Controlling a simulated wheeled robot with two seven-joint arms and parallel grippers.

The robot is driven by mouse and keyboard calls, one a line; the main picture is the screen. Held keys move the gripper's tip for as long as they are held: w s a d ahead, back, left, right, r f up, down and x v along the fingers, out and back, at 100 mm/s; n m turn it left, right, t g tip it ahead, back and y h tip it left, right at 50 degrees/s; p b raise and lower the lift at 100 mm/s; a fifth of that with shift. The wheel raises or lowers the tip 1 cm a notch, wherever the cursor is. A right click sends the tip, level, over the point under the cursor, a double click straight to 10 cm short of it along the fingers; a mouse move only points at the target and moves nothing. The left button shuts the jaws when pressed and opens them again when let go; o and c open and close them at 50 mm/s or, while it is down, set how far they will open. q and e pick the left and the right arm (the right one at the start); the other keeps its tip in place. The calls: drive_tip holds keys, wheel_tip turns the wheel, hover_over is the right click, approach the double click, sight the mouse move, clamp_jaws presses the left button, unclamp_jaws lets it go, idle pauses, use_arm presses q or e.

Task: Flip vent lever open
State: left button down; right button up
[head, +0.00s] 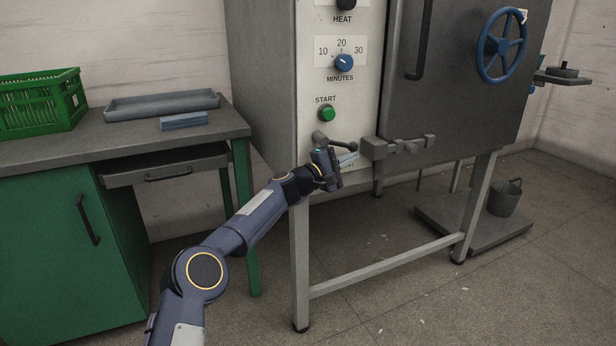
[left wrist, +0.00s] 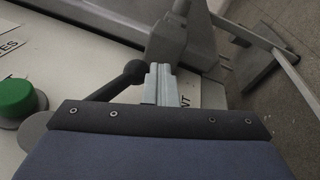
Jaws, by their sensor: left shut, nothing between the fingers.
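The vent lever (head: 338,142) is on the pale control panel below the green start button. It has a grey round hub and a short arm ending in a dark ball. In the head view it points right, nearly level. In the left wrist view its ball (left wrist: 134,70) and rod show, and my gripper body partly hides the hub. My left gripper (head: 342,157) is just below the lever at the panel. Its fingers (left wrist: 160,82) are shut and empty, close beside the ball. I cannot tell whether they touch it. The fingers partly cover the vent label (left wrist: 187,92).
The start button (head: 327,113) and minutes dial (head: 344,63) are above. A door latch (head: 400,146) juts out just right of the lever. The machine's front leg (head: 300,260) stands below. A bench with a green crate (head: 42,103) and grey tray (head: 160,105) is at left.

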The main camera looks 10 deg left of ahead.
use_arm(q)
drive_tip(key=shift+r, duration=0.15)
use_arm(e)
drive_tip(key=shift+s, duration=0.3)
idle(0.4)
idle(0.4)
use_arm(q)
drive_tip(key=s+a+f+b, duration=0.5)
drive_tip(key=s+f, duration=0.2)
drive_tip(key=f, duration=0.2)
drive_tip(key=shift+a, duration=0.4)
use_arm(e)
drive_tip(key=f, duration=0.5)
drive_tip(key=shift+s+d, duration=0.25)
drive_tip(key=shift+d, duration=0.15)
